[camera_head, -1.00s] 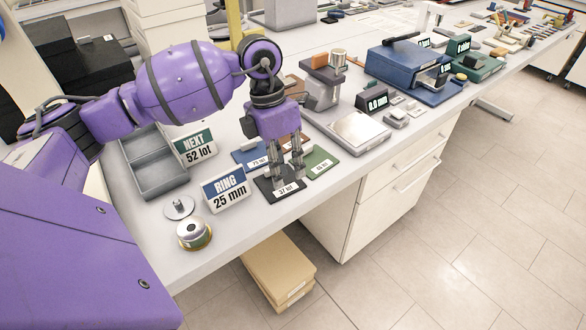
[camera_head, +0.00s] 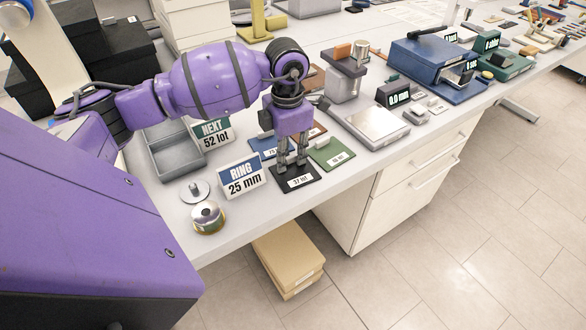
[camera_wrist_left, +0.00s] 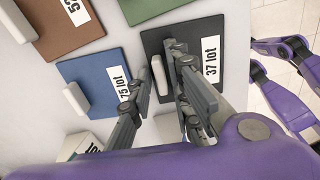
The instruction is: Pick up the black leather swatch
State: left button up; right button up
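The black leather swatch (camera_head: 309,172) lies flat near the table's front edge, with a white "37 lot" label. In the left wrist view the swatch (camera_wrist_left: 219,33) shows its label and a small pale upright tab (camera_wrist_left: 159,75). My left gripper (camera_head: 291,168) points down over the swatch. Its fingers are apart in the left wrist view (camera_wrist_left: 160,65), one on each side of the tab. I cannot tell whether they touch it. The fingers hide part of the swatch.
A blue swatch (camera_wrist_left: 88,72), a green swatch (camera_head: 325,153) and a brown swatch (camera_wrist_left: 62,38) lie close by. A "RING 25 mm" sign (camera_head: 242,177) stands left of the gripper. A grey tray (camera_head: 172,158) and a scale (camera_head: 376,125) are farther off.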

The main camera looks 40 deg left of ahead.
pick_arm(q)
grip_shut()
jog(key=shift+r, duration=0.1)
